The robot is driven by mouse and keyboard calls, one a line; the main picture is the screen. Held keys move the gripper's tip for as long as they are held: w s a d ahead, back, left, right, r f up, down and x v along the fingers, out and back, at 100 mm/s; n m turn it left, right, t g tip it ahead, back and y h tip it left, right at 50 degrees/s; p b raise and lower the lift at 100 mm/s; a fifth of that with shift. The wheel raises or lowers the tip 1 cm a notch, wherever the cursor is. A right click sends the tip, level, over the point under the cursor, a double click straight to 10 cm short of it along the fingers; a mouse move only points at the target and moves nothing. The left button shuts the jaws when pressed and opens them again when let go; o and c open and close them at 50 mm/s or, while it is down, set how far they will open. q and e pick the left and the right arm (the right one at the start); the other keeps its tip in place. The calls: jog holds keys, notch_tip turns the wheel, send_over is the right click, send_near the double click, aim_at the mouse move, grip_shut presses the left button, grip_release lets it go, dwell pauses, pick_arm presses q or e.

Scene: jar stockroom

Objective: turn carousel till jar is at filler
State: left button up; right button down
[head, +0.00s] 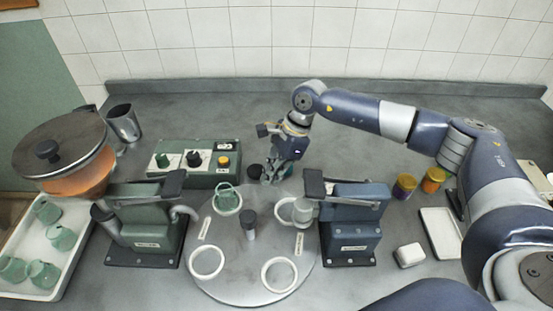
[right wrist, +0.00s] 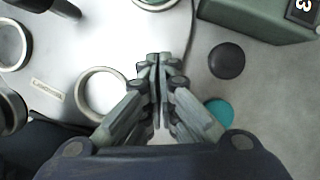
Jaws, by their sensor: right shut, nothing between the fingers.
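The round grey carousel (head: 245,285) lies flat on the counter, with several white ring seats and a black-topped centre post (head: 250,222). One green jar (head: 227,197) stands in the back-left ring. The green machine (head: 150,225) with an orange-filled hopper (head: 65,165), apparently the filler, stands left; its spout (head: 187,213) reaches the disc's left edge, and the jar is to its right. My right gripper (head: 270,180) is shut and empty at the disc's back edge. In the right wrist view its shut fingers (right wrist: 158,65) are beside an empty ring (right wrist: 101,94).
A blue machine (head: 350,225) stands right of the carousel. Behind is a green control box (head: 195,163). A black disc (right wrist: 226,60) and a teal disc (right wrist: 218,112) lie near my right gripper. A tray (head: 50,285) with several green jars is at the left.

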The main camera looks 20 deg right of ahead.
aim_at(249, 197)
jog(key=p+x, duration=0.1)
jog(key=x, duration=0.2)
jog(key=shift+a, duration=0.25)
jog(key=shift+a+p, duration=0.7)
jog(key=shift+a, duration=0.5)
jog(key=shift+w+a, duration=0.1)
jog(key=shift+a, duration=0.5)
pick_arm(q)
jog(key=r, duration=0.3)
jog(key=shift+s+r, duration=0.1)
jog(key=shift+s, duration=0.1)
pick_arm(e)
jog(key=shift+f, duration=0.1)
